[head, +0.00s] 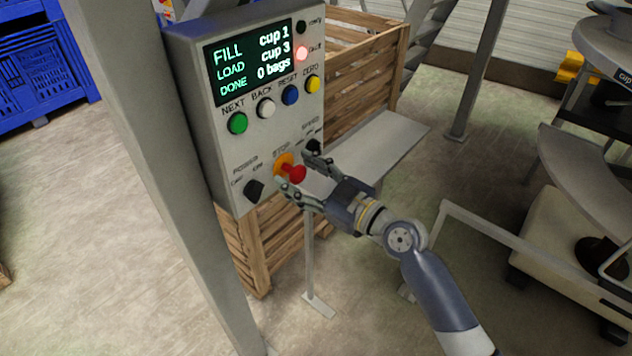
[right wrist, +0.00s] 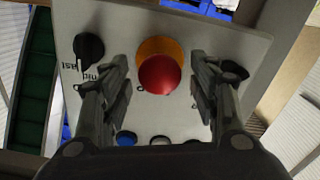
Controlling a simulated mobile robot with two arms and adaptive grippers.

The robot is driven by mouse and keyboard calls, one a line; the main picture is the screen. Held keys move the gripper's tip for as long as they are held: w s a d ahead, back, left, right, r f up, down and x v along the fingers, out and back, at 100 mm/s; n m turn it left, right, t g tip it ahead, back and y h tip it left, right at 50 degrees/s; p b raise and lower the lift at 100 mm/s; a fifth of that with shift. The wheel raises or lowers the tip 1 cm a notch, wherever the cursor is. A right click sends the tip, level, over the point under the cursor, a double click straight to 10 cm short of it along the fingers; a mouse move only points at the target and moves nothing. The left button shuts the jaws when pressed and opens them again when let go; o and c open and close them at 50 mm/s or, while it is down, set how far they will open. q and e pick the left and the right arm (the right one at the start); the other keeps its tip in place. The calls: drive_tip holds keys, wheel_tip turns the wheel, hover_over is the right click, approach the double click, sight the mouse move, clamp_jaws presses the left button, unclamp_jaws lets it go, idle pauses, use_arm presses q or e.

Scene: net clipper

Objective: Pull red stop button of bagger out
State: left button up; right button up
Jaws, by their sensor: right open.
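The red stop button (head: 293,174) sits on an orange-yellow base low on the grey control box (head: 216,154). It also shows in the right wrist view (right wrist: 160,74), with its orange base (right wrist: 157,48) behind it. My right gripper (head: 299,172) is open, with one finger on each side of the button. In the right wrist view the fingers (right wrist: 160,85) stand apart from the red cap, with gaps on both sides. I cannot tell how far the button stands out. My left gripper is not in view.
The box has a screen (head: 250,62), a lit red lamp (head: 301,53), green (head: 237,123), white (head: 265,108), blue (head: 290,94) and yellow (head: 312,83) buttons, and black knobs (head: 254,189) (head: 313,146) beside the stop button. A grey post (head: 150,170) stands left; a wooden crate (head: 362,85) is behind.

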drive_tip(key=v, duration=1.2)
drive_tip(key=shift+w+f, duration=0.1)
